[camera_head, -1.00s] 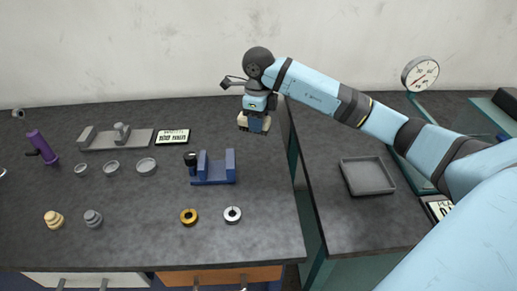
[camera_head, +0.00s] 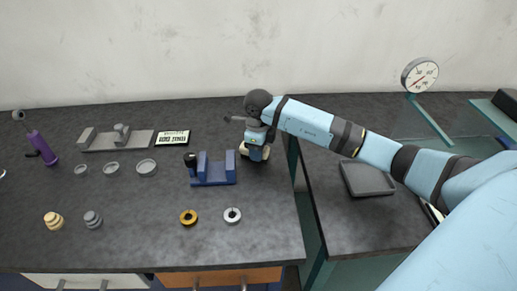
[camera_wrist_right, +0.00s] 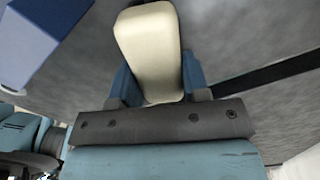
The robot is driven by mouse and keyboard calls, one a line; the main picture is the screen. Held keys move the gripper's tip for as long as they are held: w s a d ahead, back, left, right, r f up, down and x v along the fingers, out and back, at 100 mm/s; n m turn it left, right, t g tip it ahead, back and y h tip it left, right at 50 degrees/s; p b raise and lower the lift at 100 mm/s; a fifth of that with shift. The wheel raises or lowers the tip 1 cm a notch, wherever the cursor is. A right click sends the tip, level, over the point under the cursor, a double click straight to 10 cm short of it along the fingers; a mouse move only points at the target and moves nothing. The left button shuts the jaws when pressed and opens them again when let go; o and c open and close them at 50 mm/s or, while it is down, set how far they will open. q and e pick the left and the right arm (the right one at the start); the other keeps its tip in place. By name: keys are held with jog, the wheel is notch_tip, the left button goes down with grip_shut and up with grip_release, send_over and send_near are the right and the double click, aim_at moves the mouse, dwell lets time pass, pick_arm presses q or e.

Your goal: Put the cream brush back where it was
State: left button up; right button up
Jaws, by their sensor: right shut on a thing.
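The cream brush (camera_wrist_right: 150,50) is a pale block with rounded edges, seen in the right wrist view between the two blue fingers of my right gripper (camera_wrist_right: 158,82). My right gripper (camera_head: 256,152) is shut on it. In the head view only small cream parts of the brush (camera_head: 266,153) show beside the fingers, low over the dark bench near its right edge. Whether the brush touches the bench is unclear. My left gripper is in neither current view.
A blue fixture (camera_head: 213,178) stands close to the left of my right gripper. Rings (camera_head: 232,215), grey dishes (camera_head: 147,167) and a label card (camera_head: 172,138) lie farther left or in front. A gap separates this bench from the right one, which holds a grey tray (camera_head: 366,179).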

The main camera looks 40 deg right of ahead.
jog(key=shift+f, duration=0.15)
jog(key=o, duration=0.9)
notch_tip(320, 180, up, 12)
jog(key=shift+r, duration=0.2)
